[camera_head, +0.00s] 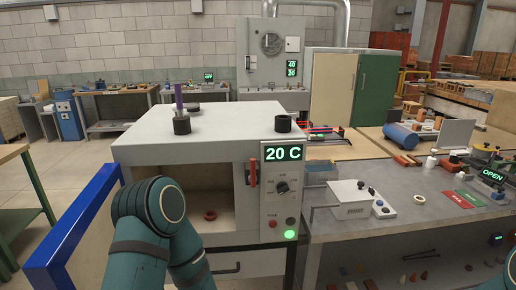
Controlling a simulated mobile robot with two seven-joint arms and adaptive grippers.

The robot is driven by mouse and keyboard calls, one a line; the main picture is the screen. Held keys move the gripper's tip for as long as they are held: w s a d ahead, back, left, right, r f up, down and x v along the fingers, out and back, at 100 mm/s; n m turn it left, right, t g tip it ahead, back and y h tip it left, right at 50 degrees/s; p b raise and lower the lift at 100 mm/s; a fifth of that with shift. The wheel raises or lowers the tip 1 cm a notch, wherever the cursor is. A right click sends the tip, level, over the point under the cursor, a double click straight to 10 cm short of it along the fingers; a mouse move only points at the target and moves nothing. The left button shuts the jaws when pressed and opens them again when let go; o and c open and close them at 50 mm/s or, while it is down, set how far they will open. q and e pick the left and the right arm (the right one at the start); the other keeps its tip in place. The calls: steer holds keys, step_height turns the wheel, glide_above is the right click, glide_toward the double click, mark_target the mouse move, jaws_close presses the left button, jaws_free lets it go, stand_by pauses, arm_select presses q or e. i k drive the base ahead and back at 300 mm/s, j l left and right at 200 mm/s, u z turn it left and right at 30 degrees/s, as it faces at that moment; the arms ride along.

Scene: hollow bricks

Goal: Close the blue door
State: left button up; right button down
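The blue door (82,217) stands open at the left front of a pale grey oven-like box (205,133). It swings out toward me and its near end reaches the lower left of the picture. The opening of the box is partly hidden behind my teal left arm, which rises in front of it, just right of the door. I cannot tell whether the arm touches the door. My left gripper is out of view. Only a small piece of my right arm shows at the lower right edge; its gripper is out of view.
The box shows a 20 C display (283,153), a red handle (253,172) and a green lit button (291,234). A workbench with a white device (352,199) stands on the right. A wooden table (12,152) stands at far left, with some floor between it and the door.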

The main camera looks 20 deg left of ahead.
mark_target(73, 256)
steer(key=k+j, duration=0.25)
steer(key=j, duration=0.15)
steer(key=k+j+u, duration=0.15)
steer(key=k+j, duration=0.15)
steer(key=j+u, duration=0.1)
steer(key=j, duration=1.7)
steer(key=i+u, duration=0.15)
steer(key=u, duration=0.3)
